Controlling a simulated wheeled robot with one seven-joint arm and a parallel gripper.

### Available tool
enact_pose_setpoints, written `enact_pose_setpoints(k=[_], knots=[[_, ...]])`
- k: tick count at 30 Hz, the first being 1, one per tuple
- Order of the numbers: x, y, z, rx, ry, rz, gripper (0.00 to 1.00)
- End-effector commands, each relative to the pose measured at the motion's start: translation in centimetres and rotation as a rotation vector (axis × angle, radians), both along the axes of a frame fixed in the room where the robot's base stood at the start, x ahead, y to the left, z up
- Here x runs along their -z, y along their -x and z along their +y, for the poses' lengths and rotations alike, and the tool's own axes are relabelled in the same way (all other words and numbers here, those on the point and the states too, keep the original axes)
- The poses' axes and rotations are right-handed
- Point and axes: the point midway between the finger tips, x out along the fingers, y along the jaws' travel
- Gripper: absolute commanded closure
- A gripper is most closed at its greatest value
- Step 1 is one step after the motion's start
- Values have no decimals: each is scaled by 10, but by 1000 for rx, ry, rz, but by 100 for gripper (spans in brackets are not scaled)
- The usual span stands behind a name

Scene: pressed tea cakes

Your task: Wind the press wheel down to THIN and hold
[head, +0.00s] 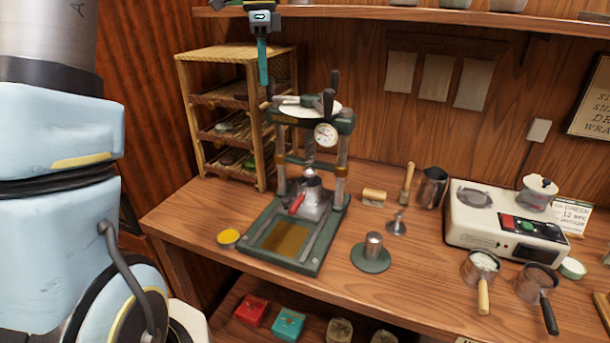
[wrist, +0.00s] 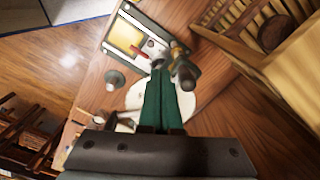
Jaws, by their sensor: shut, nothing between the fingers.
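The press (head: 341,150) stands on the wooden bench, with a dark green frame and a vertical screw. Its pale press wheel (head: 290,110) lies flat on top with dark upright handles (head: 335,82). A round white dial (head: 325,135) hangs on the front; its markings are too small to read. My gripper (head: 265,84) points down at the wheel's left side, its green fingers shut and empty. In the wrist view, the fingers (wrist: 161,72) lie over the wheel (wrist: 136,95), with a dark handle (wrist: 184,74) just to their right. I cannot tell whether they touch it.
A wooden rack (head: 215,52) stands close behind the press on the left. A shelf (head: 400,14) runs overhead. A metal weight (head: 373,246), a white appliance (head: 470,225) and pans (head: 481,264) stand to the right.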

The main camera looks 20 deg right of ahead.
Motion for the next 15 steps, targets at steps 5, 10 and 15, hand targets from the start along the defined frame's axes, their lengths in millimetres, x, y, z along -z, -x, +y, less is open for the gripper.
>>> enact_pose_setpoints(k=[5, 10, 15], knots=[[-23, 0, 0, 0, 0, 0, 100], [-37, 0, 0, 0, 0, -1, 100], [-51, 0, 0, 0, 1, -2, 100]])
